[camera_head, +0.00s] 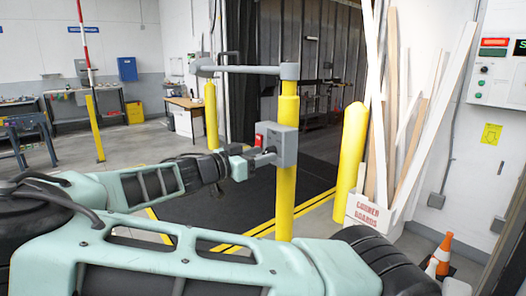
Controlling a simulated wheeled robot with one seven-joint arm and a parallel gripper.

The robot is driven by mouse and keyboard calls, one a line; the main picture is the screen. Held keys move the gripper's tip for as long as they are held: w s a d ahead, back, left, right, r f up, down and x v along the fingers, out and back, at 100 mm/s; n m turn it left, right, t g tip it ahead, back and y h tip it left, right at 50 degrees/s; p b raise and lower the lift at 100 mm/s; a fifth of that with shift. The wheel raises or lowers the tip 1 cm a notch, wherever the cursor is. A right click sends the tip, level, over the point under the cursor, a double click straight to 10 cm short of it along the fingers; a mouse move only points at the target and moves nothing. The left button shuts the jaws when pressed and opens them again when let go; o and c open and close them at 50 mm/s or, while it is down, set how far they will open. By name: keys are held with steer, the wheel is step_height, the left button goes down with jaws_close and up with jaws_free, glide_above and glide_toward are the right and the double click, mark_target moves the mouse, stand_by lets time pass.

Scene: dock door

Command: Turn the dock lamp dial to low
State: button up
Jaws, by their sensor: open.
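A grey control box (286,148) is mounted on a yellow post (286,205) near the middle of the view. A small red part (259,140) shows at the box's left side. My gripper (266,155) is at the left side of the box, with its dark fingers close to or touching it. The jaws look small and dark here, and they are open. I cannot make out the lamp dial or its setting; the gripper may be covering it.
Another yellow bollard (352,150) and a box of corner boards (368,213) stand to the right. An orange cone (441,254) is at lower right.

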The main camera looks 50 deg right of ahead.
steer(key=shift+s+d, duration=0.15)
steer(key=shift+d, duration=0.55)
steer(key=c, duration=1)
